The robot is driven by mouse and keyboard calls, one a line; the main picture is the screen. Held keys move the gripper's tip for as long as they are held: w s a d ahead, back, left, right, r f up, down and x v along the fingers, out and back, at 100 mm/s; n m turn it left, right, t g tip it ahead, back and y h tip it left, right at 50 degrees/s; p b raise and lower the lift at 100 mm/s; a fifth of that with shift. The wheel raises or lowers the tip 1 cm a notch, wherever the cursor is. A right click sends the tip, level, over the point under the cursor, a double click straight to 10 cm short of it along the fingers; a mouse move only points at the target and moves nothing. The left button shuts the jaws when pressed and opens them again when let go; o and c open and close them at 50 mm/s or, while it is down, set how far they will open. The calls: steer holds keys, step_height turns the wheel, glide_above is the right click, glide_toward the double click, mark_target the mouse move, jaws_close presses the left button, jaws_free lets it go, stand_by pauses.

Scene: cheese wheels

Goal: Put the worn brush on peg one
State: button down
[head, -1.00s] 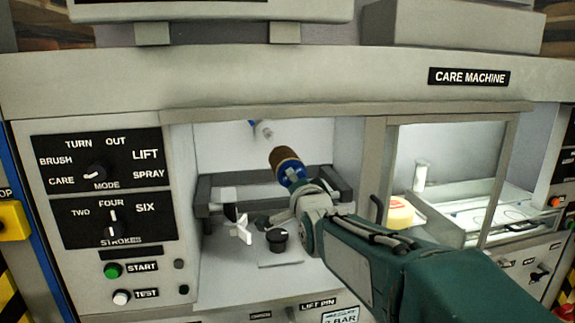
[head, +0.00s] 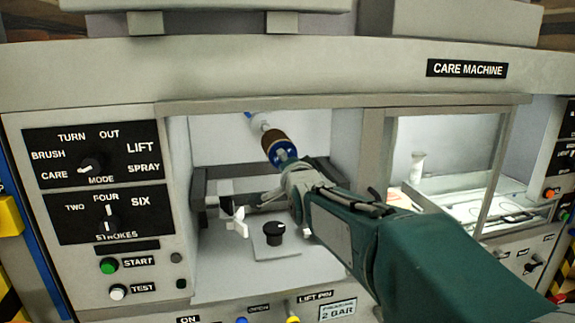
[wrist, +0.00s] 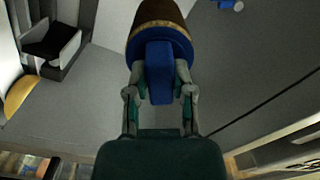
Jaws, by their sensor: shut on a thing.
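The brush (head: 275,142) has a brown bristle head and a blue body. My gripper (head: 293,168) is shut on its blue part and holds it inside the left bay of the care machine. In the wrist view, my gripper (wrist: 160,92) has its two fingers on either side of the brush's blue grip (wrist: 159,72). The brush's brown end overlaps the tip of a white and blue spindle (head: 258,122) on the back wall; I cannot tell whether they touch. I cannot make out how worn the bristles are. No peg labelled one is readable.
A grey frame (head: 200,185), a white star-shaped knob (head: 236,222) and a black knob (head: 275,233) are below the brush. A post (head: 373,150) divides the bays. The right bay holds a white cylinder (head: 416,167). The control panel (head: 98,185) is at left.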

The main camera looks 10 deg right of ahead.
steer(key=shift+w, duration=0.95)
steer(key=shift+r, duration=0.2)
steer(key=shift+w, duration=3.25)
stand_by(0.7)
steer(key=shift+c, duration=2)
jaws_free()
steer(key=shift+f, duration=0.15)
steer(key=s, duration=1.2)
steer(key=shift+f, duration=0.1)
